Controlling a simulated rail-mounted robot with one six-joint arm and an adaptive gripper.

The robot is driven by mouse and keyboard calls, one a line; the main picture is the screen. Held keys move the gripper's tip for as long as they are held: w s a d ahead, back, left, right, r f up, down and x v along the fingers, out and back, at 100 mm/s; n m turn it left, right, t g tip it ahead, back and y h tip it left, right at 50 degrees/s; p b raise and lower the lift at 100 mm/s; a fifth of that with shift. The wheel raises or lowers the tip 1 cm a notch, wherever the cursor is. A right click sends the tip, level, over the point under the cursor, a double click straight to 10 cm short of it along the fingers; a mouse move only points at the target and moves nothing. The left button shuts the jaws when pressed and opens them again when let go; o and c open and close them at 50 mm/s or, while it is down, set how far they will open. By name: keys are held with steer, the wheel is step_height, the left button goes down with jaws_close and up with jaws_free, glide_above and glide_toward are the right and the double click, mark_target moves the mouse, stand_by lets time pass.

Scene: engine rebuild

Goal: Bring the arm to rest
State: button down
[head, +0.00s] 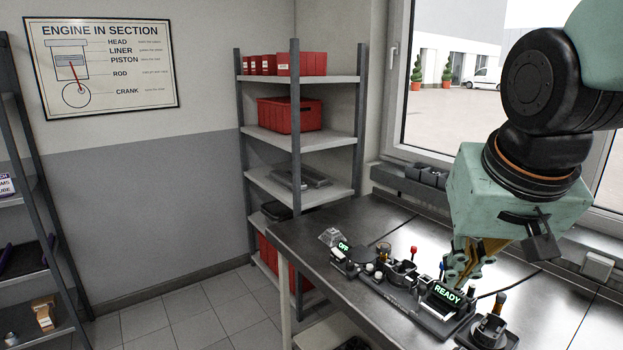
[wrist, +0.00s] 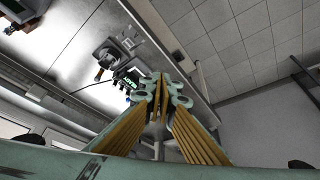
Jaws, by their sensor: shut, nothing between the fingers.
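My gripper (head: 462,281) is at the right of the head view, pointing down above the workbench (head: 318,262). It is shut, with nothing held between its fingers. Its fingertips overlap the device with the lit READY sign (head: 447,293) in this view; I cannot tell how far above it they are. In the wrist view the fingertips (wrist: 161,88) meet at the middle, with the bench and a small lit display (wrist: 128,81) behind them on the left.
A row of small devices stands along the bench, with a lit OFF sign (head: 343,246) at its left end. A shelf rack (head: 295,150) with red bins stands behind the bench. A window (head: 455,80) is at the back right. The floor at left is clear.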

steer(key=s+a+f+n, duration=0.1)
steer(key=s, duration=0.8)
steer(key=s+a+n+g+b, duration=0.1)
steer(key=s, duration=0.7)
steer(key=shift+s+a+f+y+b, duration=0.25)
steer(key=shift+s+f+y+b, duration=0.05)
steer(key=shift+s+f+y, duration=0.1)
